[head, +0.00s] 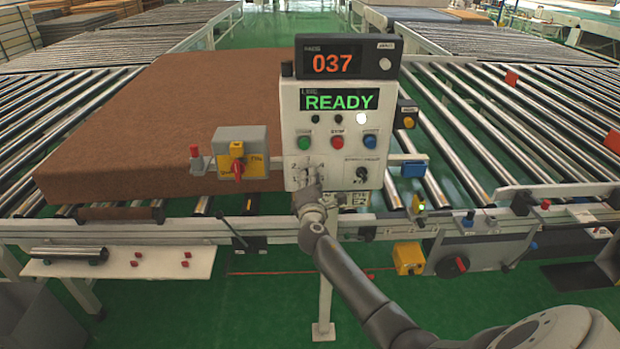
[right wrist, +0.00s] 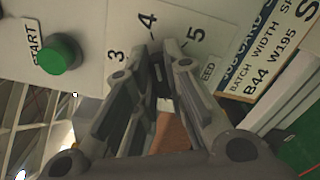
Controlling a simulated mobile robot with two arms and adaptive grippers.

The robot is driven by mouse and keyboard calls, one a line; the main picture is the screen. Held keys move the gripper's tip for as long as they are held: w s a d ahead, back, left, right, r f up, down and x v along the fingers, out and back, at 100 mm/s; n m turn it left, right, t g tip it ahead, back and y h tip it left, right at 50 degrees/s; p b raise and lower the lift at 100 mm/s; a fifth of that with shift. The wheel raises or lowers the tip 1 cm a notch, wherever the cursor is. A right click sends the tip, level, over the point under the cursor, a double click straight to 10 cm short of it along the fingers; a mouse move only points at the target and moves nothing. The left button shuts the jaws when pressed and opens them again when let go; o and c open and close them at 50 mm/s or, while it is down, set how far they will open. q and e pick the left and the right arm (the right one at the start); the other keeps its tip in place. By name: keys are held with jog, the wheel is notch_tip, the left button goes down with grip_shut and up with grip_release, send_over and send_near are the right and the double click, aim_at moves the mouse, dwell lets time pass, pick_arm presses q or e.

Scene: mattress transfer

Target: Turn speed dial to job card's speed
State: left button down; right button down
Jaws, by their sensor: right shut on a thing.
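The white control panel (head: 325,145) stands upright in the middle of the head view, its green display reading READY. My right gripper (head: 309,186) is at the panel's lower left, shut on the speed dial (right wrist: 160,78), a dark knob mostly hidden between the fingers. Numbers 3, 4 and 5 show around the dial in the right wrist view; I cannot tell where its pointer stands. The job card (right wrist: 272,60) is right of the dial there, reading B44 W195 and a cut-off S; its speed value is out of frame. My left gripper is not in view.
A counter (head: 342,62) on top reads 037. The green START button (right wrist: 58,54) is left of the dial in the wrist view. A yellow box with a red switch (head: 238,168) is beside the panel. A brown mattress (head: 180,110) lies on rollers behind.

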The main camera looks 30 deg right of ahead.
jog(key=shift+n, duration=0.4)
jog(key=c, duration=1.5)
grip_release()
jog(key=v, duration=1.2)
jog(key=shift+f, duration=0.1)
